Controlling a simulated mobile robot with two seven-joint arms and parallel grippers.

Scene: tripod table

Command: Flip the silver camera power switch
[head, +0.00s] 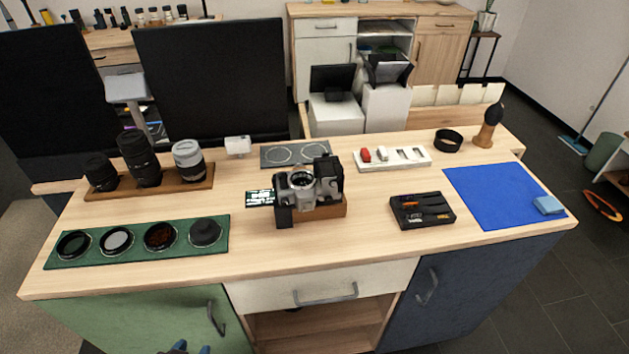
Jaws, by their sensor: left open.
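The silver camera (300,190) stands on a small wooden block (330,208) near the middle of the table. Its lens points up and toward me, and black parts flank the silver body. The power switch is too small to make out. My left gripper (191,349) shows only as blue fingertips at the bottom edge, in front of the green cabinet door. It is open and empty, well apart from the camera, below and to its left. My right gripper is not in view.
A green mat (140,260) with round filters lies front left. Behind it, lenses stand on a wooden rack (200,186). Right of the camera are a black tool tray (397,222), a white card holder (368,166) and a blue cloth (490,200). The table's front strip is clear.

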